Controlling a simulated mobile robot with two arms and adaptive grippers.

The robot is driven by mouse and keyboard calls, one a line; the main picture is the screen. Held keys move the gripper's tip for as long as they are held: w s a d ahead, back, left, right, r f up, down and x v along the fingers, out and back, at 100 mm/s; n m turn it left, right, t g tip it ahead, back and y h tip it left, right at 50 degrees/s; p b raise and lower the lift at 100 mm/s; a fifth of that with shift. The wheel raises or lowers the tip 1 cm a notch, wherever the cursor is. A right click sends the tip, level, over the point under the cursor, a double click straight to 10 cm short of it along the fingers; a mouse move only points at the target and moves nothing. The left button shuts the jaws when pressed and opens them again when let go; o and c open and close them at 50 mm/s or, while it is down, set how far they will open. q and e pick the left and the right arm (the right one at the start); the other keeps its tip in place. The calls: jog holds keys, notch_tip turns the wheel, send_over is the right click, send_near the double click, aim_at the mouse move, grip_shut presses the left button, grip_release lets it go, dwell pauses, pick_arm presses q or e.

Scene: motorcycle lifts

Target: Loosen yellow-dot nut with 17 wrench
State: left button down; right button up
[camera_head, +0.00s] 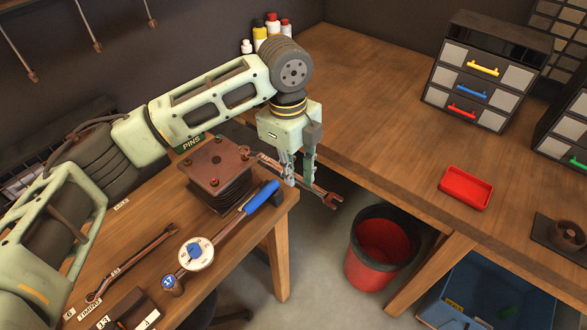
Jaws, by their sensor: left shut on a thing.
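My left gripper (298,178) points down past the right edge of the near bench and is shut on a steel wrench (325,196). The wrench's open jaw points down and right, over the gap between the benches; its size mark is not readable. I cannot make out a yellow dot on any nut. A blue "17" tag (168,281) lies at the near end of a blue-handled dial tool. My right gripper is not in view.
The blue-handled dial tool (262,196) lies in front of the block. Another wrench (130,264) lies left on the near bench. A red bin (381,243) stands on the floor. The far bench (385,110) holds a red tray (466,187) and drawer units (484,72); its middle is clear.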

pick_arm(q)
jog(key=shift+f+p, duration=0.3)
jog(key=shift+f, duration=0.05)
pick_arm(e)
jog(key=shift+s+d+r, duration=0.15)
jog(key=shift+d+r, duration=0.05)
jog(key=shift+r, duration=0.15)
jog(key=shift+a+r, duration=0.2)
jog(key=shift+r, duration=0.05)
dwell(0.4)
pick_arm(q)
jog(key=shift+f+p, duration=0.25)
jog(key=shift+p, duration=0.6)
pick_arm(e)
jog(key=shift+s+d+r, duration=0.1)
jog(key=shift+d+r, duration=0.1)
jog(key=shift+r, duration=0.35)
pick_arm(q)
jog(key=shift+f+p, duration=0.35)
jog(key=shift+p, duration=0.35)
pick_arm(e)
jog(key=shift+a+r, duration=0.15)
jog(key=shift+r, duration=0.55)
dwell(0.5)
